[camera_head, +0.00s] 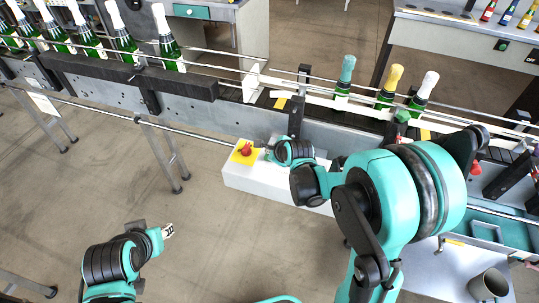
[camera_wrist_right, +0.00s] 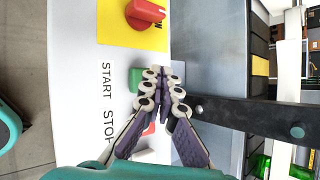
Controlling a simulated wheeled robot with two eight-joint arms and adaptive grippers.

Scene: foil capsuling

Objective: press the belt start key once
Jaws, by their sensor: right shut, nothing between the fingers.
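The white control box (camera_head: 245,181) stands beside the conveyor in the head view. In the right wrist view its white face (camera_wrist_right: 85,40) carries the words START and STOP. A green key (camera_wrist_right: 136,77) sits next to START, partly hidden by my fingers. A red key (camera_wrist_right: 150,129) next to STOP is mostly hidden. My right gripper (camera_wrist_right: 162,76) is shut and empty, its tips at the green key's right edge; I cannot tell whether they touch it. It also shows small at the box in the head view (camera_head: 267,153). My left gripper (camera_head: 170,230) is over the floor, away from the box.
A red knob (camera_wrist_right: 145,12) on a yellow plate (camera_wrist_right: 115,25) sits near the keys. A dark bracket (camera_wrist_right: 250,115) lies right of my fingers. Bottles with white caps (camera_head: 168,45) and coloured caps (camera_head: 388,85) stand on the conveyor. A grey cup (camera_head: 489,286) is at lower right.

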